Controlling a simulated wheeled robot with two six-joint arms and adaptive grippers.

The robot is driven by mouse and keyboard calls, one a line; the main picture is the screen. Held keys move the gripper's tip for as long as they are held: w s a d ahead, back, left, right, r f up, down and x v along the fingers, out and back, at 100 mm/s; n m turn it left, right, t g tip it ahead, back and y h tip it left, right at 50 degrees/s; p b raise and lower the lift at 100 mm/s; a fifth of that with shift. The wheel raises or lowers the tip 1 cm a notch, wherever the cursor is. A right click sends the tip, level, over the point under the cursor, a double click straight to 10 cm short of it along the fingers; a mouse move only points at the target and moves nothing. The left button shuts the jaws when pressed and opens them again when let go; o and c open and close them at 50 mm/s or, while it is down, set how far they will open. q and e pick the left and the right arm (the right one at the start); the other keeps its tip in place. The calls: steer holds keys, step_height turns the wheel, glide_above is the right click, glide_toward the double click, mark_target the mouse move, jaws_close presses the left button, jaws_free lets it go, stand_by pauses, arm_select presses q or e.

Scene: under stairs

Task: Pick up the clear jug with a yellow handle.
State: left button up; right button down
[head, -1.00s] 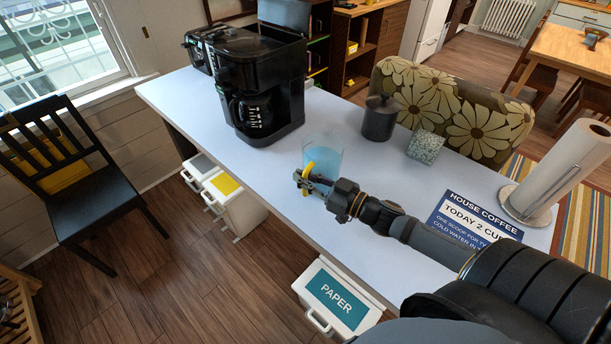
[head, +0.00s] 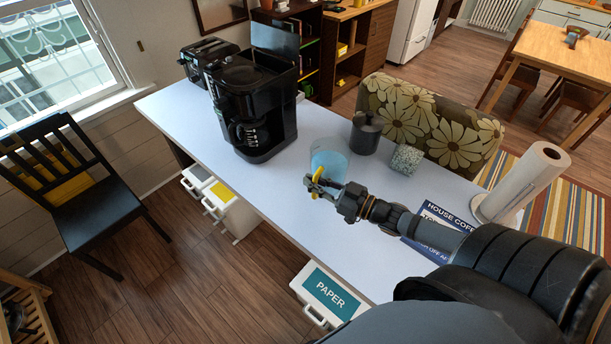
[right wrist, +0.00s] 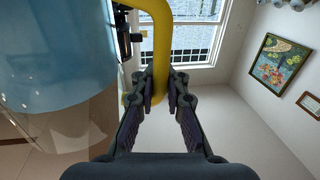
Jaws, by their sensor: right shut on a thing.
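The clear jug (head: 329,160) holds blue liquid and stands out over the white table (head: 270,205), in front of the dark canister. Its yellow handle (head: 316,175) faces the front left of the table. My right gripper (head: 318,187) is shut on this handle. In the right wrist view, the handle (right wrist: 157,45) runs between the two fingers (right wrist: 161,88), and the blue jug body (right wrist: 60,60) fills the left side. I cannot tell whether the jug's base touches the table. My left gripper is not in view.
A black coffee maker (head: 250,105) stands left of the jug. A dark canister (head: 366,133) and a speckled cube (head: 406,159) are close behind it. A paper towel roll (head: 524,180) and a blue sign (head: 432,215) are on the right. The table's front left is clear.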

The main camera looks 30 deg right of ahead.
steer(key=s+d+r+p, duration=0.4)
steer(key=s+d+p, duration=0.1)
steer(key=s+d, duration=0.1)
steer(key=shift+d+r, duration=0.4)
steer(key=shift+d, duration=0.15)
steer(key=c, duration=2.1)
jaws_free()
steer(key=shift+d+r, duration=0.1)
steer(key=shift+d, duration=0.05)
jaws_close()
